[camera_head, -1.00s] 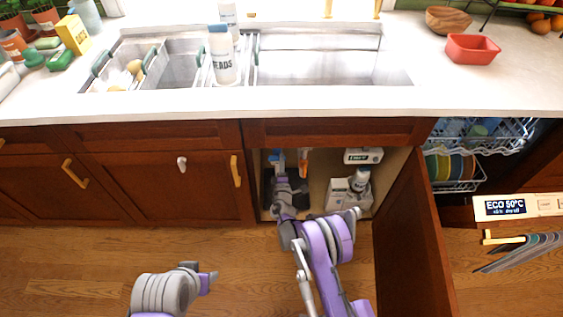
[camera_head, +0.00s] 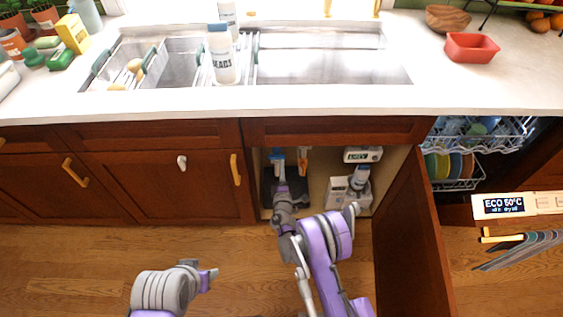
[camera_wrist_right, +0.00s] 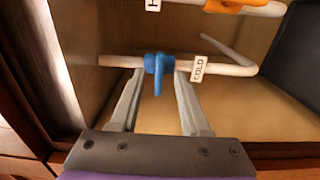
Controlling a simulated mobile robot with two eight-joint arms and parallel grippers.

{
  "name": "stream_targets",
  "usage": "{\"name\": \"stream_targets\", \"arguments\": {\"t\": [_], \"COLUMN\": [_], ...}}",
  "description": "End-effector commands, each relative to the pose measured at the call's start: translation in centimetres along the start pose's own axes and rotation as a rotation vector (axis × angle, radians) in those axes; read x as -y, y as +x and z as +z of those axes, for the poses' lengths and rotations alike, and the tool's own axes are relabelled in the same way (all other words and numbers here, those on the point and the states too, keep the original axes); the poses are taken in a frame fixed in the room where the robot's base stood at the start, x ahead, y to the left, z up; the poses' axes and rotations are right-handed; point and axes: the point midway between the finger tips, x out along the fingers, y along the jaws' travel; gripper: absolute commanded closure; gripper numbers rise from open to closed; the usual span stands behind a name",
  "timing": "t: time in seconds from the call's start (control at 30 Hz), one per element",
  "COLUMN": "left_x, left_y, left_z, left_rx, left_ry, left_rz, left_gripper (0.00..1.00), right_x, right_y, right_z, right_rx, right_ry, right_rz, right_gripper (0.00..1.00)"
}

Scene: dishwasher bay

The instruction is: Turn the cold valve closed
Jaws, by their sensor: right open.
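The cold valve is a blue handle (camera_wrist_right: 157,74) on a white pipe (camera_wrist_right: 115,61) with a COLD tag (camera_wrist_right: 199,68), in the right wrist view. The handle hangs down, across the pipe. My right gripper (camera_wrist_right: 159,88) is open, with one finger on each side of the handle; I cannot tell whether either touches it. In the head view the blue handle (camera_head: 276,154) shows inside the open sink cabinet, just beyond my right gripper (camera_head: 281,178).
An orange valve handle (camera_wrist_right: 224,5) sits on another pipe above. In the cabinet, a white bottle (camera_head: 359,177) and boxes stand to the right. The open cabinet door (camera_head: 408,240) stands right of my arm, beside the open dishwasher (camera_head: 480,140).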

Motion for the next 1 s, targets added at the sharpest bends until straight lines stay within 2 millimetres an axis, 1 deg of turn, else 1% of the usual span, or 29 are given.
{"name": "stream_targets", "arguments": {"t": [0.03,0.1,0.2,0.33,0.5,1.0], "left_x": [0.0,0.0,0.0,0.0,0.0,0.0], "left_y": [-0.1,-0.2,-0.3,-0.3,-0.3,-0.3], "left_z": [-0.1,-0.1,-0.1,-0.1,-0.1,-0.1], "left_rx": [0.000,-0.001,-0.001,-0.001,-0.001,-0.001], "left_ry": [0.000,0.000,0.000,0.000,0.000,0.000], "left_rz": [0.000,0.000,0.000,0.000,0.000,0.000], "left_gripper": [0.50,0.50,0.50,0.50,0.50,0.50], "right_x": [-0.1,-0.1,-0.1,0.0,0.0,0.0], "right_y": [-1.2,-2.6,-4.3,-5.7,-6.3,-6.3], "right_z": [0.0,0.0,0.0,0.0,0.0,0.0], "right_rx": [0.000,0.000,-0.001,0.000,0.000,0.000], "right_ry": [0.002,0.000,0.001,0.000,0.000,0.000], "right_rz": [0.000,0.000,0.000,0.000,0.000,0.000], "right_gripper": [0.54,0.54,0.54,0.54,0.54,0.54]}}
